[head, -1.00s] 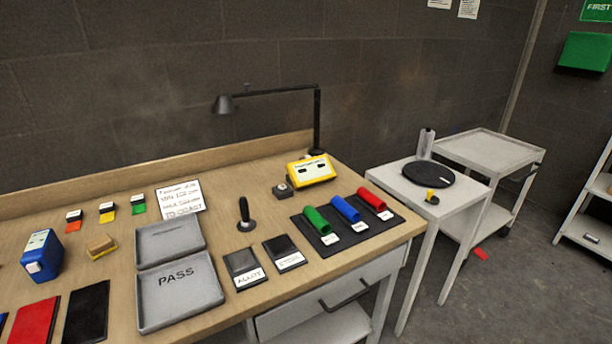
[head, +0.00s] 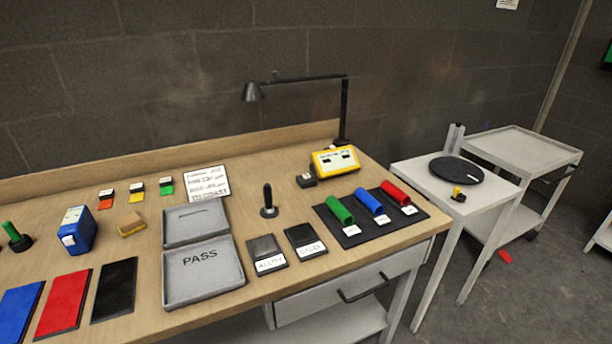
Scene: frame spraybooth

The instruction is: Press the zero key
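A yellow box instrument (head: 335,160) with a pale front panel sits at the back right of the wooden bench, under the lamp. A small dark block with a light top (head: 306,180) stands just left of it. A blue boxy device (head: 77,230) with pale faces stands at the left of the bench. No key marked zero can be read at this size, so I cannot tell which of these carries it. Neither of my grippers is in view.
A black desk lamp (head: 344,110) rises behind the yellow instrument. A grey tray marked PASS (head: 205,285), a black-handled stamp (head: 268,200) and a dark mat (head: 352,241) with three coloured cylinders occupy the bench. A white side table (head: 432,187) stands to the right.

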